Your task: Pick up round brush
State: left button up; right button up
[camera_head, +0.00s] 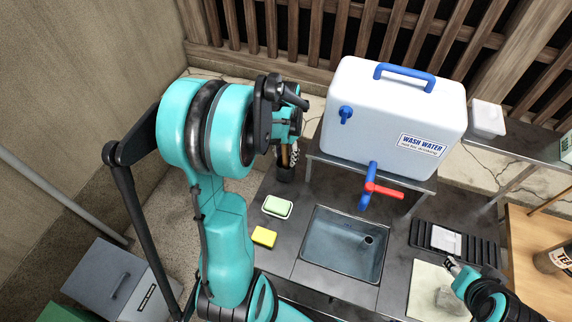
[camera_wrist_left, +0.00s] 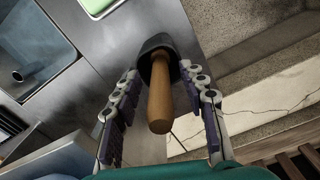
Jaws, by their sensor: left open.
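The round brush shows in the left wrist view as a wooden handle (camera_wrist_left: 160,100) pointing toward the camera, its far end in a dark, cup-like piece (camera_wrist_left: 156,45). I cannot tell whether that piece is a holder or the brush head. In the head view a bit of the handle (camera_head: 285,156) shows above the dark piece (camera_head: 285,174), at the counter's back left. My left gripper (camera_wrist_left: 165,92) is open, with a finger on each side of the handle and gaps visible. In the head view the left gripper (camera_head: 291,152) is partly hidden by its own arm. My right gripper (camera_head: 454,266) is at the lower right.
A green sponge in a dish (camera_head: 277,207) and a yellow sponge (camera_head: 264,236) lie near the sink basin (camera_head: 341,245). A white wash-water tank (camera_head: 385,115) with a blue and red tap stands behind. A black drying rack (camera_head: 430,238) is to the right.

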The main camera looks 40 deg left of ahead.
pick_arm(q)
jog(key=shift+s+f, duration=0.1)
jog(key=shift+f, duration=0.1)
grip_shut()
